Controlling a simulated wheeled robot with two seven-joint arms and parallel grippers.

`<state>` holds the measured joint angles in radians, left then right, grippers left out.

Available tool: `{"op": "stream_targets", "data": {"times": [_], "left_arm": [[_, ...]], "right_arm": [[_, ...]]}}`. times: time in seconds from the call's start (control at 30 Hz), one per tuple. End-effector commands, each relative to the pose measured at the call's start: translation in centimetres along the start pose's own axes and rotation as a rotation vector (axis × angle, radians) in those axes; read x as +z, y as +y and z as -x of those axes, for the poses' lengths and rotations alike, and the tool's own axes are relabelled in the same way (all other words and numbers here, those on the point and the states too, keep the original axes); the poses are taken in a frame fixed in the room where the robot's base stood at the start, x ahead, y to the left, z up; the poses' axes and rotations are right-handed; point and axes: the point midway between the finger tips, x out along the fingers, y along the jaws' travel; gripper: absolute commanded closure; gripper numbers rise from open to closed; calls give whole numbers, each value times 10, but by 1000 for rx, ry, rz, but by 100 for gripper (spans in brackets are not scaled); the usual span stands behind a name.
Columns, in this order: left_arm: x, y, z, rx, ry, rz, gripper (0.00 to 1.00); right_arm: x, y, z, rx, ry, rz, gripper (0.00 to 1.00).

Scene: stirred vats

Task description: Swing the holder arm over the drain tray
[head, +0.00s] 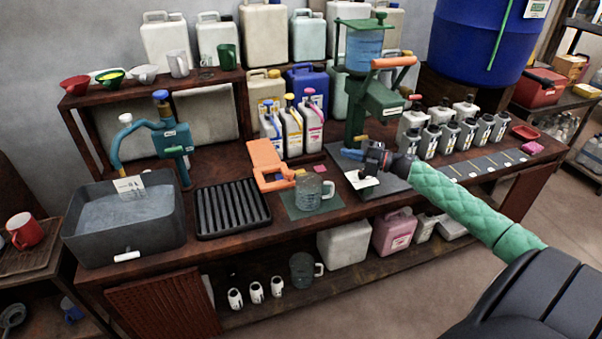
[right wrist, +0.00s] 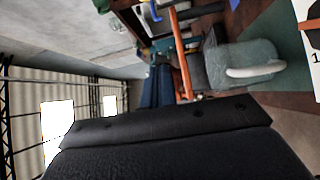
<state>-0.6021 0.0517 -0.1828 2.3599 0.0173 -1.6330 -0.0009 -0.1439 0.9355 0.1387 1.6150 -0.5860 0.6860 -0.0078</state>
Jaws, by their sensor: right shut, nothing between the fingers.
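The orange holder arm (head: 268,160) stands on the bench behind the clear measuring jug, its lower part reaching right toward the jug. The black ribbed drain tray (head: 262,212) lies to its left, and the arm is beside the tray, not over it. My right gripper (head: 368,156) is shut and empty, to the right of the holder arm and apart from it, in front of the green dispenser. In the right wrist view an orange bar (right wrist: 181,55) passes behind a grey jug; I cannot tell whether it is the holder arm. My left gripper is out of view.
The clear jug (head: 310,192) stands on a green mat between the tray and my gripper. A grey water basin (head: 85,245) is left of the tray. Bottles (head: 290,130) crowd behind the holder arm. The green dispenser (head: 378,100) rises behind my gripper.

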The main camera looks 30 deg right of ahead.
Motion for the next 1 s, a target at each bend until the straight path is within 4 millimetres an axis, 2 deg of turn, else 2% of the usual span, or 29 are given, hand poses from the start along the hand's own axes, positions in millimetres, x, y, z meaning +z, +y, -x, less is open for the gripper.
{"op": "stream_targets", "data": {"times": [0.2, 0.4, 0.57, 1.0], "left_arm": [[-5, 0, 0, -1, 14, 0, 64], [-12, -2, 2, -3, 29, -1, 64], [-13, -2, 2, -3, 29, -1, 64], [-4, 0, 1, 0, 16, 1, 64]], "right_arm": [[-45, -7, 8, -24, 250, 21, 100], [-71, -8, 16, -29, 393, 24, 100], [-78, -8, 19, -29, 433, 24, 100], [-80, -7, 16, -28, 435, 23, 100]]}}
